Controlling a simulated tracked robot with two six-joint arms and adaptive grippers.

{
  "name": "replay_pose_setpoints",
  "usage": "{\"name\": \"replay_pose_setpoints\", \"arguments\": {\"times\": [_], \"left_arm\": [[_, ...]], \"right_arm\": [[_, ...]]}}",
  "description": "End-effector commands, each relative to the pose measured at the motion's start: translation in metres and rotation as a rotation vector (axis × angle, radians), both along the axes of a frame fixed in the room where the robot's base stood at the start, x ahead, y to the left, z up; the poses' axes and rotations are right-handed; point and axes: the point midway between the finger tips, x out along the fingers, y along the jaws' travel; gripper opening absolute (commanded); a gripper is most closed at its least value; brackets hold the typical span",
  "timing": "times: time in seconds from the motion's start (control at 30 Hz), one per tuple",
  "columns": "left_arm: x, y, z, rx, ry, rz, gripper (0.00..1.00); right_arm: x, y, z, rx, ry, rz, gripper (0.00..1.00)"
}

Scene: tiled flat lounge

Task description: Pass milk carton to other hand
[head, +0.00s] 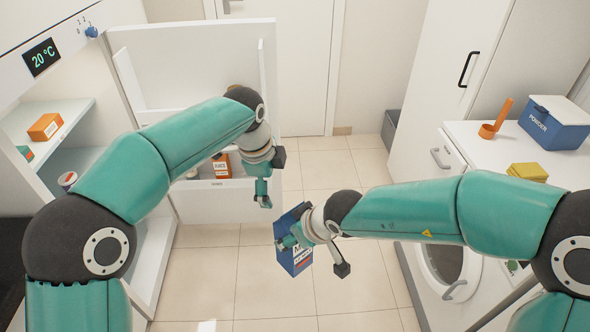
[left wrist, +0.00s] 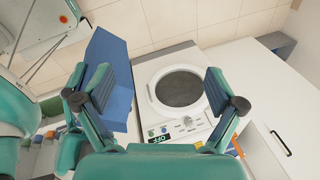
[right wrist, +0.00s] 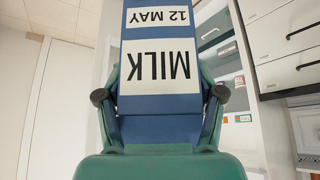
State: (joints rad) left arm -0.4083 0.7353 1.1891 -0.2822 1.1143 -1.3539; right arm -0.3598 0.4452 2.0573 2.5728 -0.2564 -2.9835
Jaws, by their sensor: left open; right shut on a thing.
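The milk carton (head: 294,252) is blue with white labels and hangs tilted over the floor in the middle of the head view. My right gripper (head: 290,240) is shut on it. In the right wrist view the carton (right wrist: 160,62) fills the space between the fingers, with the labels MILK and 12 MAY upside down. My left gripper (head: 266,187) is open and empty, above and a little left of the carton, apart from it in the head view. In the left wrist view the carton (left wrist: 112,62) shows partly behind the left-hand finger.
An open fridge (head: 60,126) with its door (head: 200,50) swung out stands on the left, with packages on its shelves. A washing machine (head: 455,262) stands on the right, with a blue powder box (head: 555,122) on top. Tiled floor lies clear between them.

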Motion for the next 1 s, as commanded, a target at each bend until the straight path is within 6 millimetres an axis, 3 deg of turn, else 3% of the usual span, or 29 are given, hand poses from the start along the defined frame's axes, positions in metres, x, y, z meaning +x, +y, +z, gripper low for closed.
{"name": "replay_pose_setpoints", "arguments": {"times": [0.03, 0.1, 0.2, 0.47, 0.73, 1.0], "left_arm": [[-0.003, -0.006, 0.022, 0.039, -0.005, -0.089, 0.94], [-0.014, -0.012, 0.045, 0.093, 0.011, -0.215, 0.94], [-0.035, -0.028, 0.068, 0.148, 0.053, -0.380, 0.94], [-0.076, -0.048, 0.104, 0.213, 0.130, -0.637, 0.94], [-0.082, -0.049, 0.098, 0.222, 0.146, -0.676, 0.94], [-0.083, -0.048, 0.059, 0.222, 0.149, -0.675, 0.94]], "right_arm": [[0.001, 0.000, 0.002, 0.002, -0.004, -0.001, 0.01], [0.001, 0.000, 0.001, 0.002, -0.004, -0.001, 0.01], [0.001, 0.000, 0.001, 0.002, -0.004, -0.001, 0.01], [0.001, 0.000, 0.001, 0.002, -0.004, -0.001, 0.01], [0.001, 0.001, 0.001, 0.002, -0.004, -0.001, 0.01], [0.001, 0.001, 0.001, 0.002, -0.004, -0.001, 0.01]]}}
